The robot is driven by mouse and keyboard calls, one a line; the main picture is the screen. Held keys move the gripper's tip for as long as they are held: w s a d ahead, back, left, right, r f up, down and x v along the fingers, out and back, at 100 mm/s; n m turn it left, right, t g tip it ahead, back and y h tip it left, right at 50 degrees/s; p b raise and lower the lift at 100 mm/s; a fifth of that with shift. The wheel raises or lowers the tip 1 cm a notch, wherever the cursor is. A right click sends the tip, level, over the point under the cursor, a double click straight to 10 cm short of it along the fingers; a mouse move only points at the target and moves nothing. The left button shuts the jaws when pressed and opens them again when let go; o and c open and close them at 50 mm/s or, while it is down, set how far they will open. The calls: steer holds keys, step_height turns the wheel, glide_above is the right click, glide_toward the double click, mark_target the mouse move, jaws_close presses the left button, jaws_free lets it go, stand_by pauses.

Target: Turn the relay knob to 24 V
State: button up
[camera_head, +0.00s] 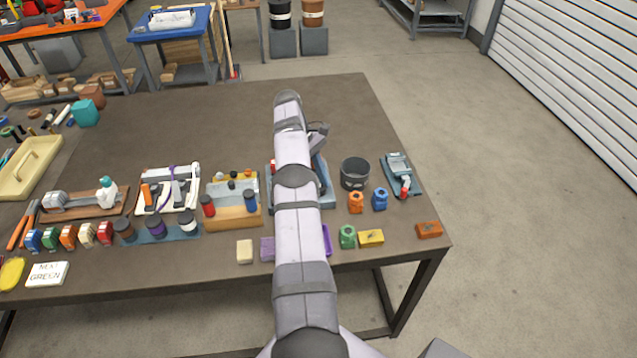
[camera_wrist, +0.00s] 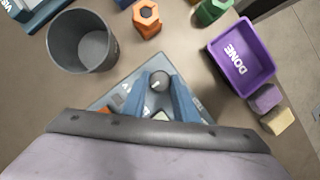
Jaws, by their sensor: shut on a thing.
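The relay knob (camera_wrist: 159,80) is a dark grey, round knob with a small white mark on top, on a grey-blue panel (camera_wrist: 128,76). In the wrist view, my gripper (camera_wrist: 161,86) has its two blue fingers on either side of the knob and is shut on it. Parts of printed labels show left of the fingers, but I cannot read a full voltage, nor tell which label the mark faces. In the head view, my arm covers the knob; only edges of the grey-blue unit (camera_head: 323,184) show beside it.
A dark grey bucket (camera_wrist: 83,42) stands close left of the panel in the wrist view. An orange nut-shaped piece (camera_wrist: 147,20) and a green one (camera_wrist: 212,9) are near. A purple DONE tray (camera_wrist: 243,57) lies to the right, with purple (camera_wrist: 265,98) and cream (camera_wrist: 277,121) blocks below it.

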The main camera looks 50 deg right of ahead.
stand_by(0.3)
steer(key=o, duration=1)
steer(key=shift+r, duration=0.2)
steer(key=shift+r, duration=0.65)
step_height(320, 180, up, 8)
steer(key=p, duration=0.7)
steer(key=shift+r, duration=0.25)
